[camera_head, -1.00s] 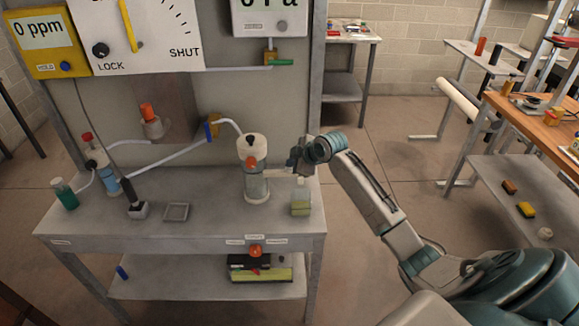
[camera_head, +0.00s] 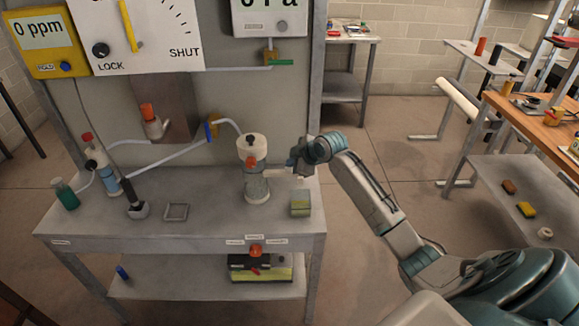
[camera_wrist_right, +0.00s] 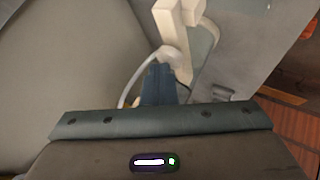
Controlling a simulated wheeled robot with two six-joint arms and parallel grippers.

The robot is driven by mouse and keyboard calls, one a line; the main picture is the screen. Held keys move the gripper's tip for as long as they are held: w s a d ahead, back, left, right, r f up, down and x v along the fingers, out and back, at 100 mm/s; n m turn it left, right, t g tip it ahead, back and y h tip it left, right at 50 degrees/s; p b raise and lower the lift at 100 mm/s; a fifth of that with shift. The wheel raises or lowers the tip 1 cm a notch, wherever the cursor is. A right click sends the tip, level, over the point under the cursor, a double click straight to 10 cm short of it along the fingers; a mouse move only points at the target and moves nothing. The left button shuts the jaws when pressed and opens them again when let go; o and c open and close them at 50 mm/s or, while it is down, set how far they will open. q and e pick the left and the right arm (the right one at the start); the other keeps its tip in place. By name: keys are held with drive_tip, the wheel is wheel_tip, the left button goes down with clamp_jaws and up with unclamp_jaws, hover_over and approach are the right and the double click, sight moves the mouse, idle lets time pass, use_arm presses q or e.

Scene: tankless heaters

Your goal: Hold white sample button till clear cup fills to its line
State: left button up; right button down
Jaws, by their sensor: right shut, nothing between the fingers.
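No white button or fill line can be made out. My left gripper is out of view.
The bench (camera_head: 215,229) also holds a green bottle (camera_head: 66,195), a dark-handled probe (camera_head: 135,205) and a square tray (camera_head: 176,212). A panel with gauges (camera_head: 150,40) stands behind. Floor is open to the right, before a wooden workbench (camera_head: 541,120).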

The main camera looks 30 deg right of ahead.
idle(0.6)
drive_tip(key=shift+r+p, duration=0.9)
drive_tip(key=shift+r, duration=0.05)
wheel_tip(320, 180, up, 5)
drive_tip(key=p, duration=0.4)
idle(2.1)
